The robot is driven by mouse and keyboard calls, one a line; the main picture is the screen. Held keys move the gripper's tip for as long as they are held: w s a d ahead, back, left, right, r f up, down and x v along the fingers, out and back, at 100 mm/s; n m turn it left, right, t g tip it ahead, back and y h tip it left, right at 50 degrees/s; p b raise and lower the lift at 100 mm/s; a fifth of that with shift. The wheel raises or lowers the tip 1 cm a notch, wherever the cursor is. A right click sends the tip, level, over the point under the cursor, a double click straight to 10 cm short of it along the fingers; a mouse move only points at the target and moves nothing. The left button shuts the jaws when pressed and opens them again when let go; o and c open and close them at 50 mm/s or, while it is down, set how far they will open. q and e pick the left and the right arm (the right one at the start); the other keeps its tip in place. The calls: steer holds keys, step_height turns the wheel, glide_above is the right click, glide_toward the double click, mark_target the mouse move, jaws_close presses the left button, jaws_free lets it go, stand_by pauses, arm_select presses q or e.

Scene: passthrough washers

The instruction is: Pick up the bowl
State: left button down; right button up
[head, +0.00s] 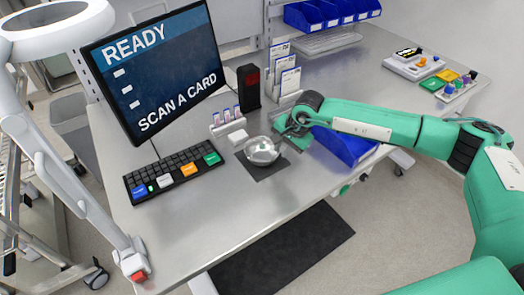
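A shiny silver bowl (262,151) stands on a dark mat (270,170) near the front middle of the grey table. My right gripper (283,133) is low over the table, just behind and to the right of the bowl. It looks apart from the bowl's rim, though the gap is small. Its fingers are too small to tell whether they are open or shut. My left gripper is not in view.
A monitor (155,65) and a keyboard (172,175) stand left of the bowl. A small white box (238,137), a vial rack (227,122) and a black scanner tower (249,88) are behind it. A blue bin (345,146) lies under my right forearm. The table front is clear.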

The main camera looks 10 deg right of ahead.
mark_target(276, 156)
steer(key=shift+w+a+f, duration=0.15)
steer(key=shift+a+f, duration=0.05)
steer(key=shift+f, duration=0.35)
steer(key=shift+f+p, duration=0.2)
steer(key=shift+p, duration=0.2)
steer(key=p+x, duration=0.1)
steer(key=x, duration=0.1)
steer(key=p+x, duration=0.1)
steer(key=x, duration=0.1)
steer(key=shift+a+r, duration=0.1)
steer(key=shift+a, duration=0.2)
steer(key=shift+w+f, duration=0.15)
steer(key=shift+f, duration=0.25)
jaws_close()
